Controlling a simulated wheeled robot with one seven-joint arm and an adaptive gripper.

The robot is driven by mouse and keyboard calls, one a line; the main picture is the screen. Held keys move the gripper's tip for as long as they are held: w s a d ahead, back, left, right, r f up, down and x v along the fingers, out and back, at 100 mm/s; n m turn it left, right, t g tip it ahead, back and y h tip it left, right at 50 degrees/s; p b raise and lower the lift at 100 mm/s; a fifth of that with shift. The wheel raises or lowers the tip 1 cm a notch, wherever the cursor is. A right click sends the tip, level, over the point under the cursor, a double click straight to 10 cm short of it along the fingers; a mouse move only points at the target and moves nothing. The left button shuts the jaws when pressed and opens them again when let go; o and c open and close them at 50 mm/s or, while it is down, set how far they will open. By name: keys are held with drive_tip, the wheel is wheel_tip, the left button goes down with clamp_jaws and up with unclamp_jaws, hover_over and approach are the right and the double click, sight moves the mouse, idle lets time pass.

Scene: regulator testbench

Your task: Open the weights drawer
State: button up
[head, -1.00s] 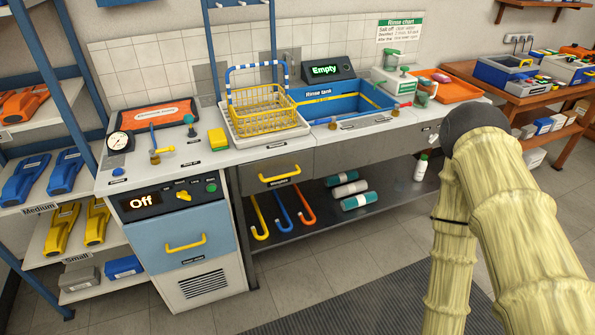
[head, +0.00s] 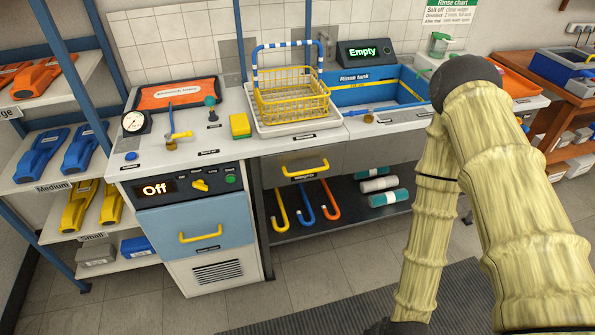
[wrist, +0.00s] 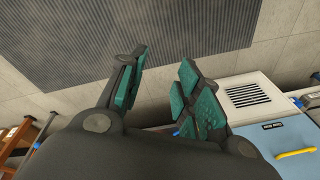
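The weights drawer (head: 345,158) is a grey front under the bench top in the head view. It has a yellow bar handle (head: 305,168) and a small dark label below it. The drawer looks shut, flush with the bench front. My gripper (wrist: 163,77) shows in the wrist view with its green-padded fingers apart and nothing between them. It hangs above the floor, apart from the drawer, which is not in the wrist view. My arm crosses the right of the head view, and the gripper's fingers cannot be made out there.
A cabinet with a blue front (head: 190,222), its own yellow handle and an "Off" panel stands left of the drawer. Hooks (head: 305,202) and rolls (head: 380,190) sit below the drawer. A yellow basket (head: 290,98) stands above. Floor and a ribbed mat (head: 300,312) are clear in front.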

drive_tip(key=w+a+r+m+t+y+b, duration=0.1)
drive_tip(key=w+a+m+t+b, duration=0.15)
drive_tip(key=w, duration=0.45)
drive_tip(key=w+a+r+m+t+y+b, duration=0.1)
drive_tip(key=w+a+t, duration=0.1)
drive_tip(key=w+a, duration=0.35)
drive_tip(key=m+t+y+b, duration=0.2)
drive_tip(key=m+t+b, duration=0.4)
drive_tip(key=m+t, duration=0.25)
approach(310, 172)
drive_tip(key=x, duration=1)
drive_tip(key=shift+w+a+f, duration=0.1)
drive_tip(key=shift+w, duration=0.15)
clamp_jaws()
